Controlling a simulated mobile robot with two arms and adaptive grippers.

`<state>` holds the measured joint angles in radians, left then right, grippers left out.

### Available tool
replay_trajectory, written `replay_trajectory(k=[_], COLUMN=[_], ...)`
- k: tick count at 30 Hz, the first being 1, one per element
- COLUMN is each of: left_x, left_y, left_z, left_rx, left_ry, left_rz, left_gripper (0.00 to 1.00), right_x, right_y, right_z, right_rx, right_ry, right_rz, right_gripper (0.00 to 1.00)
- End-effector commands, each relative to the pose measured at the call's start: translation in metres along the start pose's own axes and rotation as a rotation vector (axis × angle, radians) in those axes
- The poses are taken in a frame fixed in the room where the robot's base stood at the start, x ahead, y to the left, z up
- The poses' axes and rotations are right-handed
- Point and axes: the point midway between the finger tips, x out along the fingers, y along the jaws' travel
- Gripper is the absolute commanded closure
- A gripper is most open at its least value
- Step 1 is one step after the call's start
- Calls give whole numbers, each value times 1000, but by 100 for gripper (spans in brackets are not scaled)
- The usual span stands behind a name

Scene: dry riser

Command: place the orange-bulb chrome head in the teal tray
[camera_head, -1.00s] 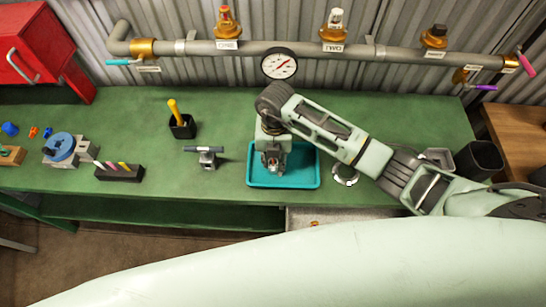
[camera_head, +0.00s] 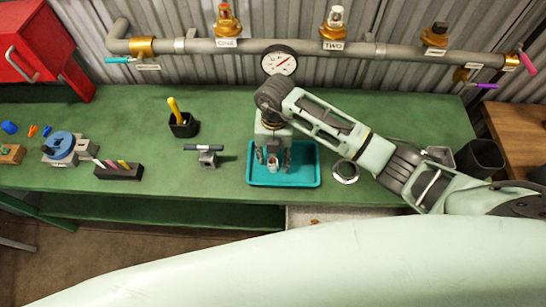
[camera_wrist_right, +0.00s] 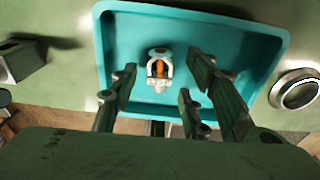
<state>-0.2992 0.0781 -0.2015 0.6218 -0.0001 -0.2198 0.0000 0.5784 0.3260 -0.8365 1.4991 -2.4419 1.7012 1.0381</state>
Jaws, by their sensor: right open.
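The teal tray (camera_head: 306,174) lies on the green bench near its front edge. The chrome head with the orange bulb (camera_wrist_right: 159,69) is inside the tray in the right wrist view, between the spread fingers and apart from them. It also shows small in the head view (camera_head: 272,163), between the fingertips. My right gripper (camera_head: 272,160) is over the tray, pointing down and open, with its fingers (camera_wrist_right: 165,92) on either side of the head. My left gripper is not in view.
A pipe with several brass fittings and a gauge (camera_head: 279,61) runs along the back wall. A chrome ring (camera_head: 345,171) lies right of the tray.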

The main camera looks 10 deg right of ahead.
Motion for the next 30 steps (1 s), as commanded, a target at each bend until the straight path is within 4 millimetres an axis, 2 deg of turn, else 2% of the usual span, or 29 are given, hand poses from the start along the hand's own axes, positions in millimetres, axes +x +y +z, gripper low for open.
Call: replay_trajectory(k=[9,15,21,30], left_x=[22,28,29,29], left_y=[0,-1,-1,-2], left_z=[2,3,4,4], left_rx=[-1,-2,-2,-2], left_ry=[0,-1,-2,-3], left_rz=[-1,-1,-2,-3], left_gripper=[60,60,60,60], right_x=[-67,-97,-107,-107], right_y=[0,0,0,0], right_z=[2,1,0,0], right_rx=[-1,-1,0,0], right_ry=[-6,-2,0,1], right_rz=[2,1,-1,-1], right_gripper=[57,57,57,57])
